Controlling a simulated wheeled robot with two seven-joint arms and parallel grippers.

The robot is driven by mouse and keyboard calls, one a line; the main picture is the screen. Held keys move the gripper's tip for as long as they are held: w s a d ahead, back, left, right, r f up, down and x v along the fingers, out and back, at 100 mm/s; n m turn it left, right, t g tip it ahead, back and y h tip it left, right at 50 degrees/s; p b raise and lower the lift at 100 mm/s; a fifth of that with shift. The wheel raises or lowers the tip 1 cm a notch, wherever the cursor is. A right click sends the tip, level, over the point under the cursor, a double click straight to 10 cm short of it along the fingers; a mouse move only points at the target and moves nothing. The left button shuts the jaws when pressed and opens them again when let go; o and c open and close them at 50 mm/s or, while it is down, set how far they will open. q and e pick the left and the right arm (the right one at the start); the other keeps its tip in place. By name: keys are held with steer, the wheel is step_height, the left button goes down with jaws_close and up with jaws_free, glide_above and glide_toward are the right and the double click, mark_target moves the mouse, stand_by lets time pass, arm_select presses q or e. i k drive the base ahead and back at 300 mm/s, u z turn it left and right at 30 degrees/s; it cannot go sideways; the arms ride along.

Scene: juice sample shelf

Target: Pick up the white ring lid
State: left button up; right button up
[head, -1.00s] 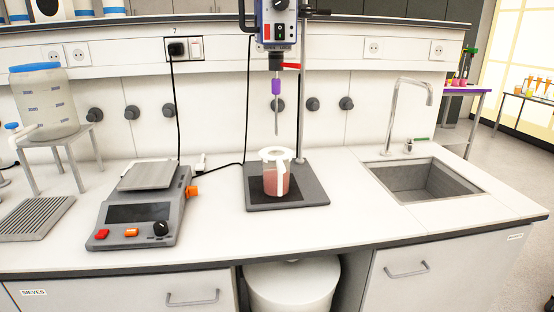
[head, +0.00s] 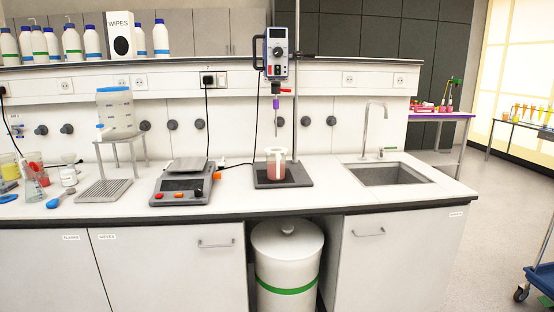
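A white ring lid (head: 275,149) sits on top of a glass beaker (head: 276,167) that holds pink-red juice. The beaker stands on the dark base plate (head: 298,177) of the overhead stirrer (head: 277,52). The stirrer's shaft (head: 277,117) hangs above the lid, its lower end close over it. Neither of my grippers is in view.
A hotplate-like device (head: 182,190) stands left of the stirrer, and a sink (head: 385,175) with a tap lies to the right. A canister on a stand (head: 117,112) and small glassware are further left. A white bin (head: 288,262) stands under the counter. A blue cart (head: 541,278) is at the right edge.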

mark_target(285, 150)
steer(key=u, duration=0.65)
steer(key=i, duration=0.6)
steer(key=u, duration=0.75)
steer(key=i, duration=0.9)
steer(key=z, duration=0.3)
